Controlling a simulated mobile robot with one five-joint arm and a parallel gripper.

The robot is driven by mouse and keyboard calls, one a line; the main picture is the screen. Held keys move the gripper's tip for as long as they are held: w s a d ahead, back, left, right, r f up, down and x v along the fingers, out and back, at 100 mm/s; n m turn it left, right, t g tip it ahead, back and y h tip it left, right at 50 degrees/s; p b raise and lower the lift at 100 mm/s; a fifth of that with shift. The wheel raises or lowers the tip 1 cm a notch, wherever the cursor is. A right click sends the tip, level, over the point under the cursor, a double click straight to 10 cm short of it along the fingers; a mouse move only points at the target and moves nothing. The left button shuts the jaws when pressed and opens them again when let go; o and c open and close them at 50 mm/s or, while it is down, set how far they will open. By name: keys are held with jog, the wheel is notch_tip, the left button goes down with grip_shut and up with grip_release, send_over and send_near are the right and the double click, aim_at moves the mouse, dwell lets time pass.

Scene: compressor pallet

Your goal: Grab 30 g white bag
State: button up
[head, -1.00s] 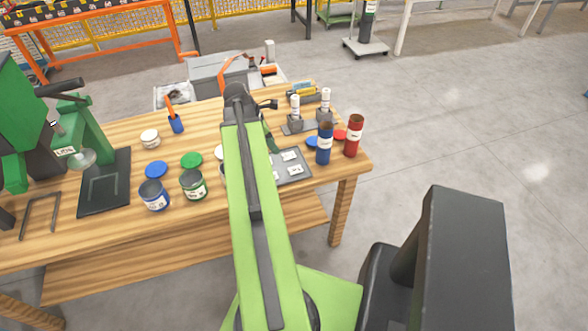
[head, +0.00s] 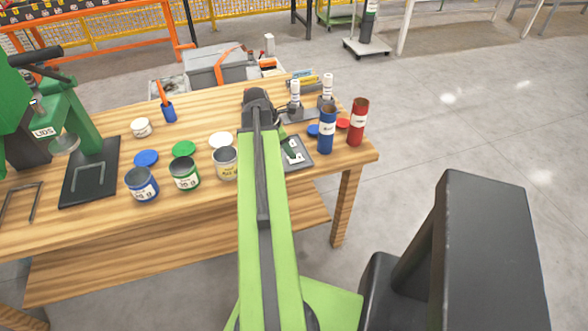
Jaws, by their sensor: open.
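Small white bags (head: 296,157) lie on a grey tray (head: 303,164) near the right end of the wooden table. Their labels are too small to read, so I cannot tell which is the 30 g one. My arm covers the tray's left part and may hide other bags. My gripper (head: 284,133) shows only in part beyond the end of my arm, over the tray's far side, close to the bags. It is open and holds nothing that I can see. Its fingertips are hard to make out.
A blue canister (head: 326,130) and a red canister (head: 357,122) stand right of the tray. White-topped bottles (head: 295,93) stand behind it. Open blue, green and yellow-labelled cans (head: 225,163) stand left of my arm, with loose lids (head: 184,148) behind. A green press (head: 85,125) stands far left.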

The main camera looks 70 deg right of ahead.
aim_at(295, 159)
jog(key=b+x, duration=0.5)
jog(key=shift+s+d+f, duration=0.1)
jog(key=shift+s+f, duration=0.05)
jog(key=shift+r, duration=0.2)
grip_shut()
